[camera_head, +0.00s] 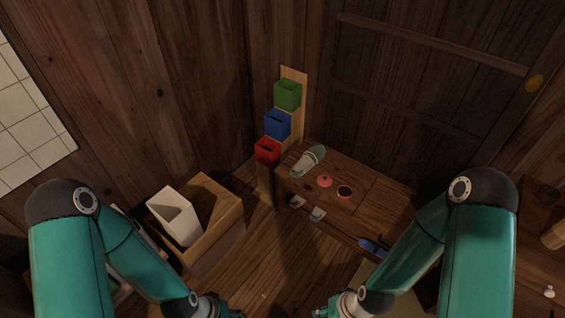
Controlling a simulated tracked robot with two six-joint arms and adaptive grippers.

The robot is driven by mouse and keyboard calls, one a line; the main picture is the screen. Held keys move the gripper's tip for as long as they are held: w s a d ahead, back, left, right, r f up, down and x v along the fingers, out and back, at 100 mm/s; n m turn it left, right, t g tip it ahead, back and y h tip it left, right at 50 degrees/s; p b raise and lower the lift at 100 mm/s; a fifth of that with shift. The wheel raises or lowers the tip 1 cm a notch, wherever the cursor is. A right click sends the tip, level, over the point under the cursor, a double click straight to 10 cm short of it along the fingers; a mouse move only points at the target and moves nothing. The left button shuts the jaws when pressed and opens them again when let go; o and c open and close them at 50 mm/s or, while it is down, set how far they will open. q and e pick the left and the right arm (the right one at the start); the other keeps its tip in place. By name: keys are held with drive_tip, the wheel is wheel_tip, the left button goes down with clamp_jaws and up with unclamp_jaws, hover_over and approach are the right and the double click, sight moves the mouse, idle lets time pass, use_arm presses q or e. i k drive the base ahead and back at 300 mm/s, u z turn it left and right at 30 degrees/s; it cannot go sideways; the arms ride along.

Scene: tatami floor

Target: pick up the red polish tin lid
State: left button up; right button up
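The red polish tin lid (324,181) lies on top of the low wooden cabinet (368,205), with a small knob-like spot at its middle. An open round tin (344,192) with a red rim and dark inside stands just to its right, apart from it. My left gripper (228,312) and my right gripper (322,313) are at the bottom edge of the head view, mostly cut off. Both are well in front of the cabinet and away from the lid. Their fingers do not show clearly enough to tell open from shut.
A green sandal (307,161) lies left of the lid. Red (267,151), blue (278,125) and green (288,95) boxes rise beside the cabinet. White slippers (318,214) and a blue item (373,247) sit lower at its front.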

sight(323, 180)
drive_tip(key=u, duration=0.05)
drive_tip(key=i, duration=1.3)
drive_tip(key=z, duration=0.7)
drive_tip(key=i, duration=0.65)
drive_tip(key=z, duration=0.5)
drive_tip(key=k, duration=0.85)
drive_tip(key=z, duration=0.2)
drive_tip(key=i, duration=0.85)
drive_tip(key=u, duration=0.1)
